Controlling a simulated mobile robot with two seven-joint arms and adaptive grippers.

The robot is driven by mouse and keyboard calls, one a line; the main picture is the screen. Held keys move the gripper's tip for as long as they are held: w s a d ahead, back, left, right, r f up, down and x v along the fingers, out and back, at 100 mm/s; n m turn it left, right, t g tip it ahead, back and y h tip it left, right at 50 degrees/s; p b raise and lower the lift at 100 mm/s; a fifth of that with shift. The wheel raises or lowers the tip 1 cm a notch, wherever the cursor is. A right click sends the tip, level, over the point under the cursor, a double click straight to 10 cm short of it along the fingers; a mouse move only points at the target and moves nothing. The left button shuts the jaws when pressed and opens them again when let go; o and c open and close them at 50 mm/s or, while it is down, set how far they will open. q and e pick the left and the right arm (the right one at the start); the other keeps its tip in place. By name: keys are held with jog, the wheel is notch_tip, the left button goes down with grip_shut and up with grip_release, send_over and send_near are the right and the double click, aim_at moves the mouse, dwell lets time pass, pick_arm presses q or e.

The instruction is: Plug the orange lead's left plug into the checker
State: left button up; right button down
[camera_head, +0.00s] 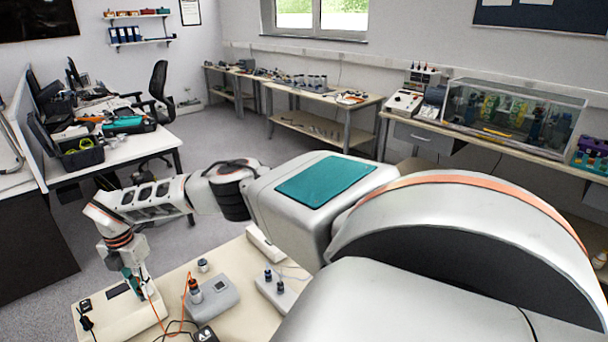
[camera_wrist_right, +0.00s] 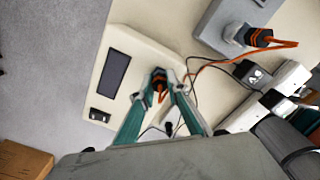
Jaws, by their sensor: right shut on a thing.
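The checker (camera_head: 105,315) is a cream box with a dark display, at the lower left in the head view; its top also shows in the wrist view (camera_wrist_right: 128,48). My right gripper (camera_head: 135,285) is over the checker, pointing down. In the wrist view its teal fingers (camera_wrist_right: 161,90) are shut on the orange lead's left plug (camera_wrist_right: 158,77), black with orange. The plug is over the checker's right part; I cannot tell whether it is seated. The orange lead (camera_head: 157,312) runs right to its other plug (camera_wrist_right: 259,38), standing in a grey device (camera_wrist_right: 218,30).
The grey device (camera_head: 216,298) stands right of the checker. A black block with a white mark (camera_wrist_right: 252,75) is near it. White, black and teal parts at the wrist view's right edge may be my left gripper.

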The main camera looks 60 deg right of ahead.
jog(key=shift+m+p, duration=0.85)
jog(key=shift+m, duration=1.15)
jog(key=m, duration=0.4)
jog(key=c, duration=1.9)
grip_release()
jog(key=shift+r, duration=0.15)
jog(key=shift+r, duration=2.4)
